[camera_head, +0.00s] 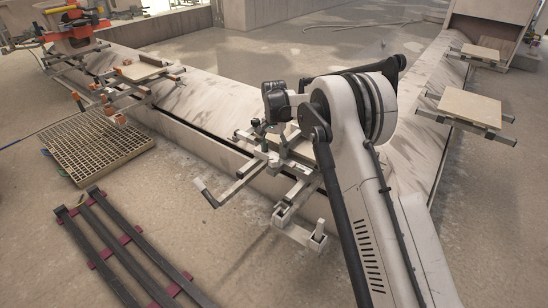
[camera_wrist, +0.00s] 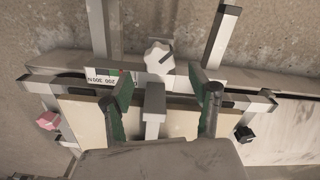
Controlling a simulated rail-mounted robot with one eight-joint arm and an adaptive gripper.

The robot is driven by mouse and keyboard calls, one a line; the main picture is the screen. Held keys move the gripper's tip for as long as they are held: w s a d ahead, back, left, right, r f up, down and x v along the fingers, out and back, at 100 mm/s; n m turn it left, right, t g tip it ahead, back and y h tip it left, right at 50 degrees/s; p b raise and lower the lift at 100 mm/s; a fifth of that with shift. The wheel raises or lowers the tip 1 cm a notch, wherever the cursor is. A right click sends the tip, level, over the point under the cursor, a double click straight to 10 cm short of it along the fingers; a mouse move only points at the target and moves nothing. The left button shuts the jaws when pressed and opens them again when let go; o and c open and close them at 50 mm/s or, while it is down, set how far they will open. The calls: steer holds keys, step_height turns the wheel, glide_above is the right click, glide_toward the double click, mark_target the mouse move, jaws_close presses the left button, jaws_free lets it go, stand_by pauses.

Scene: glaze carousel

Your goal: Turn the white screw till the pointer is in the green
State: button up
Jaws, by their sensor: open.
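The white screw (camera_wrist: 158,57) is a lobed knob with a dark mark on its right side, at the upper middle of the wrist view. My gripper (camera_wrist: 162,78) is open, with one green-padded finger on each side of the view. The screw lies between and slightly beyond the fingertips, and I see no contact. A small white label (camera_wrist: 102,76) with upside-down print and a bit of colour sits left of the screw. The pointer and the green zone cannot be made out clearly; the left finger partly covers that spot.
A pink knob (camera_wrist: 47,121) and a black knob (camera_wrist: 244,134) sit on the frame's sides. Metal bars (camera_wrist: 220,40) rise near the right finger. In the head view, a grating (camera_head: 98,145) and dark rails (camera_head: 130,250) lie on the floor to the left.

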step_height(320, 180, up, 7)
stand_by(0.3)
step_height(320, 180, up, 17)
steer(key=t+p, duration=0.2)
steer(key=p, duration=0.1)
glide_above(274, 159)
steer(key=s+d, duration=0.7)
steer(key=d, duration=0.1)
steer(key=s+d+r+n+t+p, duration=0.1)
steer(key=s+d+r, duration=0.2)
steer(key=s+r, duration=0.25)
steer(key=s+d+r+n+p, duration=0.1)
steer(key=s+d+r+p, duration=0.1)
steer(key=s+d+r, duration=0.3)
steer(key=s+d+r+t+p, duration=0.1)
steer(key=s+d+r, duration=0.1)
steer(key=s, duration=0.6)
steer(key=s+d+r+t+p, duration=0.1)
steer(key=s+d+r+p, duration=0.15)
steer(key=s, duration=0.55)
steer(key=s+d+f+t+p, duration=0.1)
steer(key=s+d+f, duration=0.1)
steer(key=s, duration=0.5)
steer(key=s+d+f+n+t+p, duration=0.1)
steer(key=s+f, duration=0.1)
steer(key=s, duration=0.5)
steer(key=shift+s+d+n, duration=0.3)
steer(key=shift+d, duration=0.1)
